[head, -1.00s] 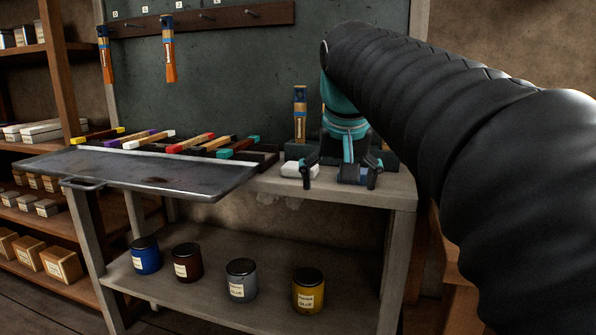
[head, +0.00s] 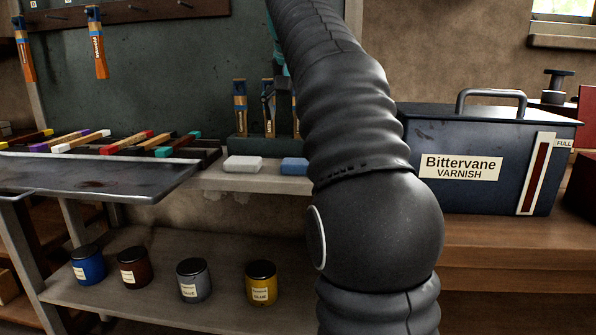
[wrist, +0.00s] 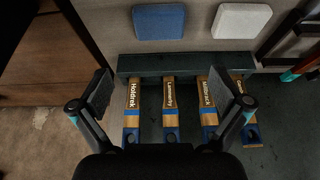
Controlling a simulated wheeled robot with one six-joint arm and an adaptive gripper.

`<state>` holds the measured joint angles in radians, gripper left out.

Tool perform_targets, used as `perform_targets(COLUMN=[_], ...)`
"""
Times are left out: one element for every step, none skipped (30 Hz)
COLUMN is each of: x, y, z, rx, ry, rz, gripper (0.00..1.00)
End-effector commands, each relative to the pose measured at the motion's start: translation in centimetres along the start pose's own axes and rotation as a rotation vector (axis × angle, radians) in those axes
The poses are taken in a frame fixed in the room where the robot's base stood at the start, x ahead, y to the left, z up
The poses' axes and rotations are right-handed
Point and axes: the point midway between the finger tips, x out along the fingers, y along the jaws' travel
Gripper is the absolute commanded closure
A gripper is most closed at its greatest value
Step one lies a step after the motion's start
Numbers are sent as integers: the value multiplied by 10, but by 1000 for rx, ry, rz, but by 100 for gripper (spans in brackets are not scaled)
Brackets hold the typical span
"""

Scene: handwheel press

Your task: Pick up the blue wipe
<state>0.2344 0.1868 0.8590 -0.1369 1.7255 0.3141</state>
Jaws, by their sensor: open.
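The blue wipe (head: 295,166) is a flat block lying on the bench's upper shelf, its right side partly hidden by my arm in the head view. In the wrist view the whole blue wipe (wrist: 158,21) lies at the top, beside the white wipe (wrist: 241,20). The white wipe also shows in the head view (head: 243,164), left of the blue one. My gripper (wrist: 160,85) is open and empty, its fingers spread over the rack of wooden-handled tools, apart from the blue wipe. In the head view my gripper is mostly hidden behind my arm.
The dark rack (wrist: 190,65) holds several upright wooden-handled tools (wrist: 168,105) behind the wipes. A grey metal tray (head: 90,175) and coloured sticks lie at left. A varnish tank (head: 480,185) stands at right. Several jars (head: 194,280) stand on the lower shelf.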

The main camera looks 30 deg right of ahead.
Motion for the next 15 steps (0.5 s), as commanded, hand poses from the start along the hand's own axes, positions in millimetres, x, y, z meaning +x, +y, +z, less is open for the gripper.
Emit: perform_targets(x=[14,20,27,32,37,42,46,49,52,54,56,57,58,60,62], y=[0,0,0,0,0,0,0,0,0,0,0,0,0,0,0], z=[2,2,2,3,3,2,2,2,2,2,2,1,1,2,3], rx=[0,0,0,-1,-1,-1,-1,-1,-1,-1,-1,-1,-1,-1,-1], ry=[-2,-2,-1,-2,-2,-1,-1,-1,0,0,1,1,1,1,0], rz=[1,1,1,1,1,0,1,1,0,0,0,0,0,0,0], gripper=[0,0,0,0,0,0,0,0,0,0,0,0,0,0,0])
